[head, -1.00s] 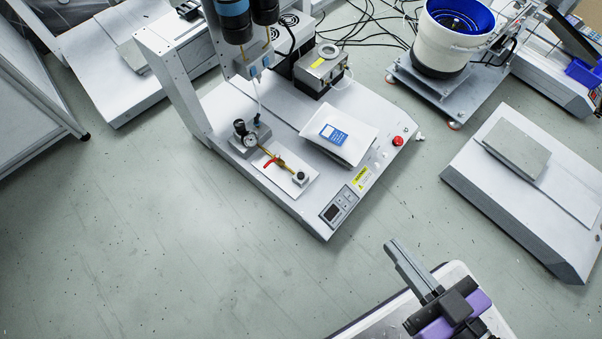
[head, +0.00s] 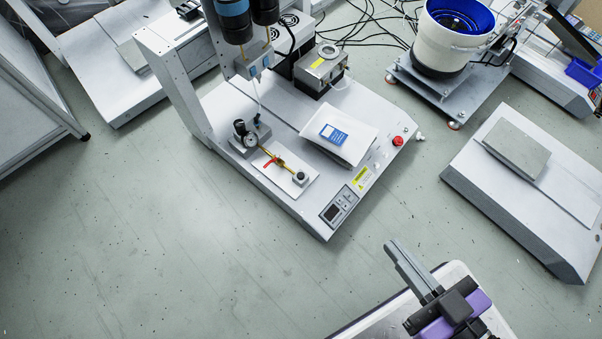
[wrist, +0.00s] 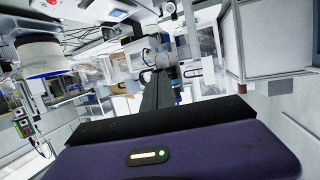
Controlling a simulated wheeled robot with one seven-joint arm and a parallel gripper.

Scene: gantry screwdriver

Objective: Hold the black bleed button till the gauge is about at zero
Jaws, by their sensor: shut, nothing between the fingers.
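My gripper (head: 391,244) is at the lower right, shut and empty, well apart from the button and the gauge. Its dark fingers (wrist: 157,95) also show shut in the wrist view, above the purple gripper body.
A white sloped unit (head: 530,190) stands at right. Floor in front is clear.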

